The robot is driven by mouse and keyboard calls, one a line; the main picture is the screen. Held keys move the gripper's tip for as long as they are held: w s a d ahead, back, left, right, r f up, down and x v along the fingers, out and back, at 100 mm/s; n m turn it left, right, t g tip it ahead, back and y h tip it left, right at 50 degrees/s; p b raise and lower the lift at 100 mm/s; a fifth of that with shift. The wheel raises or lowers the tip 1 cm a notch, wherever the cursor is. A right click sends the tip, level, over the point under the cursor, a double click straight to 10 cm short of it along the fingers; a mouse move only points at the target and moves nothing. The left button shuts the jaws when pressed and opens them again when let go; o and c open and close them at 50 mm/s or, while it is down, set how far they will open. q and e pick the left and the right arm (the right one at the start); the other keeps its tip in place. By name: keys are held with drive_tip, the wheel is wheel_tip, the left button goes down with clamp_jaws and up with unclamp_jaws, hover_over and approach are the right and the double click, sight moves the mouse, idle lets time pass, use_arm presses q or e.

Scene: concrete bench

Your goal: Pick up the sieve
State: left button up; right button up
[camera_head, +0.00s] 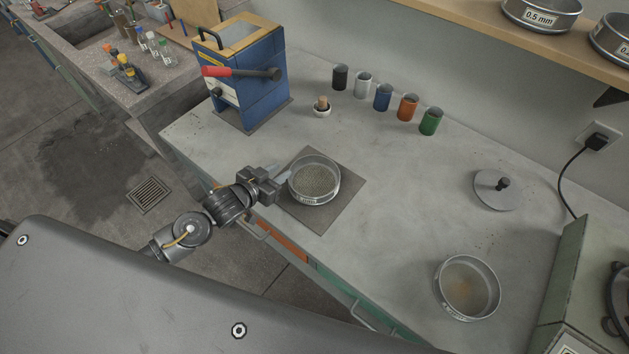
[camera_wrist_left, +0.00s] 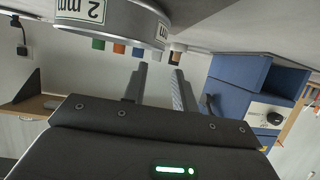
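The sieve (camera_head: 314,181) is a round metal ring filled with grey-brown grains. It sits upright on a dark square mat (camera_head: 343,207) near the bench's front edge. In the left wrist view its wall (camera_wrist_left: 125,14) with a "2 mm" label fills the upper left, with the picture turned over. My left gripper (camera_head: 281,176) is at the sieve's left side in the head view. In the left wrist view its two fingers (camera_wrist_left: 160,70) are apart, with nothing seen held between them. I cannot tell whether a fingertip touches the sieve. My right gripper is not in view.
A blue machine with a red-handled lever (camera_head: 243,73) stands at the back left. Several coloured jars (camera_head: 383,97) line the back. A lid (camera_head: 495,190) and a round pan (camera_head: 451,297) are at the right, beside a green machine (camera_head: 566,283).

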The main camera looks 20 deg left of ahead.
sight(293, 166)
use_arm(q)
drive_tip(key=shift+x, duration=0.95)
drive_tip(key=shift+w+f+p, duration=0.15)
drive_tip(key=shift+w+p, duration=0.1)
drive_tip(key=shift+p, duration=0.05)
drive_tip(key=p+x, duration=0.1)
drive_tip(key=x, duration=0.3)
drive_tip(key=shift+w+d+f, duration=0.15)
drive_tip(key=shift+f, duration=0.2)
clamp_jaws()
